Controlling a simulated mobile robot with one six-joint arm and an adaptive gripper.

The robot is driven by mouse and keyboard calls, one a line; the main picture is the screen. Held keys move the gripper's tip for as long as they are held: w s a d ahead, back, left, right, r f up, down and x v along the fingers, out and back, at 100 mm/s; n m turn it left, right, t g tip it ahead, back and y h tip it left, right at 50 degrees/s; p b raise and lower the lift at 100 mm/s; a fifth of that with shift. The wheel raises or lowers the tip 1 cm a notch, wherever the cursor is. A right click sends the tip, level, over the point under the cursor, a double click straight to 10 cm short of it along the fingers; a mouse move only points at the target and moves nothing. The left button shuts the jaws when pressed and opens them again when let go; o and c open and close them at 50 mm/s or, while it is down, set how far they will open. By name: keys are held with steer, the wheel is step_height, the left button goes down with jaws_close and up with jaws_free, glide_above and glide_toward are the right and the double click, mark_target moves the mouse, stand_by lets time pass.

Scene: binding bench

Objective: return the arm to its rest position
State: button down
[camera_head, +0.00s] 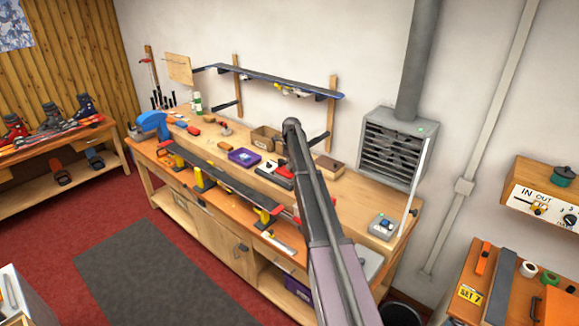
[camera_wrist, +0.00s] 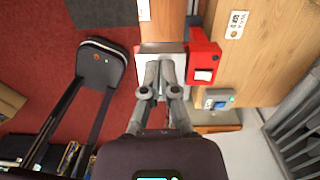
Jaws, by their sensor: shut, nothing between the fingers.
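My arm crosses the middle of the head view, over the bench, and its upper end shows in front of the white wall. I cannot make out the gripper in the head view. In the wrist view my gripper (camera_wrist: 160,76) is shut and empty, its two grey fingers pointing up the picture. Below the fingers are a pale grey plate and a red block (camera_wrist: 205,62) with a white label, at the edge of the wooden bench (camera_wrist: 255,55). I cannot tell the height between them.
The bench (camera_head: 218,150) carries a dark ski in clamps, a purple box (camera_head: 243,157) and a grey device (camera_head: 383,226). A vented heater (camera_head: 391,148) with a duct hangs behind, right of my arm. A side table (camera_head: 100,133) holds boots. The floor mat (camera_head: 150,275) is clear.

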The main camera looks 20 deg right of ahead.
stand_by(0.3)
steer(key=s+a+f+n+b, duration=0.7)
steer(key=s+n, duration=0.3)
steer(key=s, duration=0.5)
steer(key=s+a+f+n+b, duration=0.8)
steer(key=s+n, duration=0.2)
steer(key=s, duration=0.5)
steer(key=s+a+f+n+b, duration=0.7)
steer(key=s+n, duration=0.3)
steer(key=s, duration=0.5)
steer(key=shift+s+a+f, duration=0.15)
steer(key=shift+s+a, duration=0.15)
steer(key=shift+a, duration=0.1)
